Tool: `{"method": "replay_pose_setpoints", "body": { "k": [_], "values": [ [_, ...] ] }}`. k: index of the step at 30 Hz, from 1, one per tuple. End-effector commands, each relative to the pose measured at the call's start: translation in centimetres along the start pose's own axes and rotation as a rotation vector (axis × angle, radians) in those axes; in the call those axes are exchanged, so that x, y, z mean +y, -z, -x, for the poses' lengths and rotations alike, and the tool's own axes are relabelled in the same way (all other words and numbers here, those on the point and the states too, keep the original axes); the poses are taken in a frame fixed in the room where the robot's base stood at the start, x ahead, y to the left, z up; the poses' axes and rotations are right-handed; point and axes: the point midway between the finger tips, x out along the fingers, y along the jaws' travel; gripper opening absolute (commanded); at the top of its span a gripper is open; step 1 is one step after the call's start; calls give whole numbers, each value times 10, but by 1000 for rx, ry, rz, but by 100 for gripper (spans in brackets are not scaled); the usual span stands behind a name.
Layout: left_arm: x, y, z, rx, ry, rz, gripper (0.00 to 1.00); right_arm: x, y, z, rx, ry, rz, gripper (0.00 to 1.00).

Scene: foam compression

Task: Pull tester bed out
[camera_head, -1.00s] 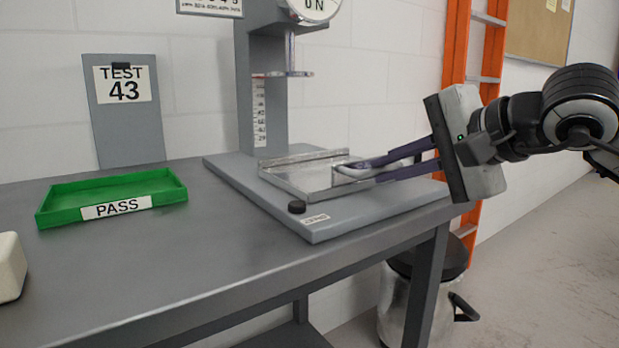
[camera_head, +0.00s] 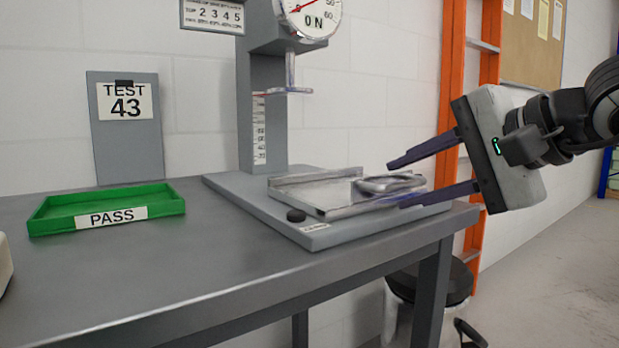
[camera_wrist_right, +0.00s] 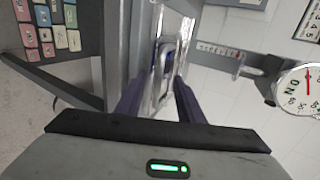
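The tester bed (camera_head: 330,190) is a shiny metal plate with a low back wall, lying on the tester's grey base (camera_head: 245,190). Its looped handle (camera_head: 392,184) is at the right end and also shows in the right wrist view (camera_wrist_right: 165,62). My right gripper (camera_head: 396,182) is open, coming from the right, with its dark fingers spread and their tips near the handle, one on each side in the picture. I cannot tell whether a finger touches it. My left gripper is not in view.
The tester's column (camera_head: 262,120) carries a plunger disc (camera_head: 285,91) and a dial (camera_head: 310,15). A green PASS tray (camera_head: 155,193) is at the left. A dark-seated stool (camera_head: 445,283) and an orange ladder (camera_head: 452,90) stand to the right.

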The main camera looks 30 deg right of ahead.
Motion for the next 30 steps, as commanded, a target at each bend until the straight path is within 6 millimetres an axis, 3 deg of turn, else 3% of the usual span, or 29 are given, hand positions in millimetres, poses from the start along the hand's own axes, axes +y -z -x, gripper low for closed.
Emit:
{"method": "replay_pose_setpoints", "body": {
  "k": [5, 19, 30],
  "values": [
    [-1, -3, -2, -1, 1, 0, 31, 0, 0, 7, 1, 2, 0, 34],
    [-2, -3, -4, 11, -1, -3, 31, -5, 0, 53, 0, 2, 0, 34],
    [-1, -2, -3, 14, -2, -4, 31, -5, 0, 58, -1, -1, 0, 34]
  ]
}}
